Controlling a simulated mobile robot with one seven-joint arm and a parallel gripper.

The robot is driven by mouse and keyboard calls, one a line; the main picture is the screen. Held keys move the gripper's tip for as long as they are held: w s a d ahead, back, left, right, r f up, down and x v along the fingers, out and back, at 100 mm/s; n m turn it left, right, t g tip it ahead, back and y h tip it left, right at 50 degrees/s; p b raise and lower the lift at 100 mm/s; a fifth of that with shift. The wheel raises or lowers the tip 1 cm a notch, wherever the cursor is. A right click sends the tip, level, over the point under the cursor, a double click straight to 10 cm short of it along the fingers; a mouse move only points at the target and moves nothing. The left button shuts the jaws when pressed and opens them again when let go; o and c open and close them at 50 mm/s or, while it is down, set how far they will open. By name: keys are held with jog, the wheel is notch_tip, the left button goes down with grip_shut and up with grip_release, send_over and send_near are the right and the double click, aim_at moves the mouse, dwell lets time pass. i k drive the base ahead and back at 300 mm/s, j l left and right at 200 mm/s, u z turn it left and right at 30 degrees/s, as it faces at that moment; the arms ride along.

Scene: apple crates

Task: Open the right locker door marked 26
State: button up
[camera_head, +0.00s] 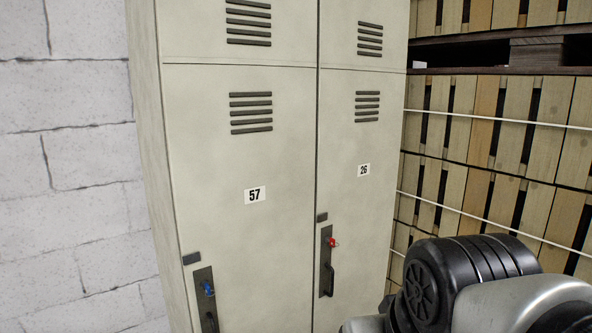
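The right locker door marked 26 (350,200) is shut, flush in the pale locker front. Its number label (364,170) sits below a set of vents. A dark lock plate (326,262) is on the left side of the door, with a red key or knob (333,242) near its top and a dark handle (329,281) below it. My gripper is not in view. Part of my arm shows at the lower right and covers the bottom right of the view, to the right of the handle and apart from it in the picture.
The left locker door marked 57 (240,165) is shut, with a blue key or knob (207,288) on its plate. Stacked wooden crates (465,130) stand close on the right, bound with white straps. A white block wall (70,180) is on the left.

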aim_at(361, 46)
jog(key=i+z, duration=0.35)
jog(key=i+j+z, duration=0.25)
jog(key=i+z, duration=0.15)
jog(key=i, duration=0.1)
